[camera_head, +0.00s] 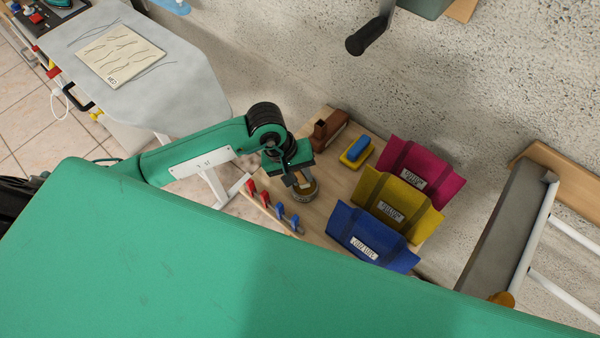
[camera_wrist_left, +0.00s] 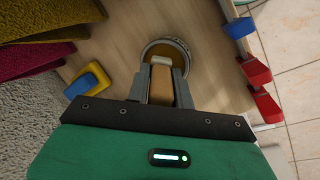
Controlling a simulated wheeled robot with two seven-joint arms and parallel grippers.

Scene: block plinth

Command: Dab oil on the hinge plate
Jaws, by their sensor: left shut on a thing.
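My left gripper (camera_head: 291,180) is shut on a brown dauber with a pale tip (camera_wrist_left: 161,66). The gripper hangs over a round tin (camera_head: 304,193) with amber-brown contents on a wooden board. In the left wrist view the tin (camera_wrist_left: 172,44) lies beyond the fingertips, and the dauber's pale tip overlaps its opening. I cannot tell whether the tip touches the contents. A brown block-like object (camera_head: 328,130) stands behind the gripper on the board. I cannot make out a hinge plate for certain. My right gripper is not in view.
Blue (camera_head: 367,240), yellow (camera_head: 400,204) and magenta (camera_head: 424,170) fabric pouches stand on the board's right. A yellow-and-blue block (camera_head: 356,152) lies behind. Several red and blue clips (camera_head: 266,199) line the front edge. A grey table (camera_head: 190,75) is at left.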

